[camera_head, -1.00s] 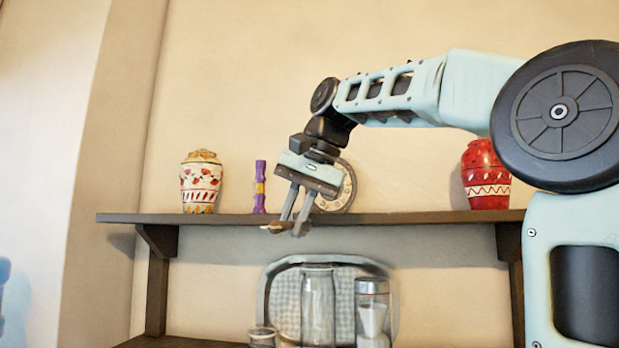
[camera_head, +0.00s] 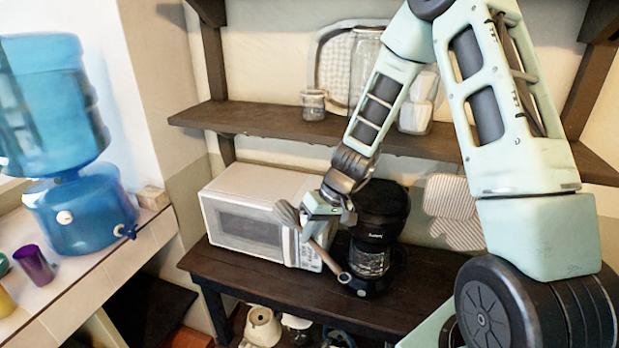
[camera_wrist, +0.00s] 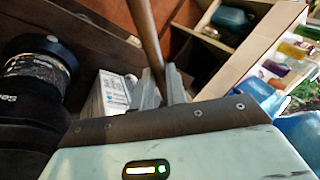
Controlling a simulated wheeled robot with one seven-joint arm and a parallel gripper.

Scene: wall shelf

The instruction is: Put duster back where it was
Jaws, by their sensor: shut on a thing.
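The duster has a grey head (camera_head: 287,213) and a thin brown handle (camera_head: 328,262). My gripper (camera_head: 308,232) is shut on the handle just below the head and holds the duster tilted in the air. In the head view it is in front of the white microwave's right side and the coffee maker. In the wrist view the handle (camera_wrist: 146,38) runs up from between the fingers of my gripper (camera_wrist: 160,80); the duster's head is hidden there.
The microwave (camera_head: 240,215) and black coffee maker (camera_head: 375,240) stand on a dark table (camera_head: 225,272). A shelf (camera_head: 260,122) with jars crosses above. A blue water dispenser (camera_head: 80,205) and cups stand on the left counter. An oven mitt (camera_head: 453,210) hangs at right.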

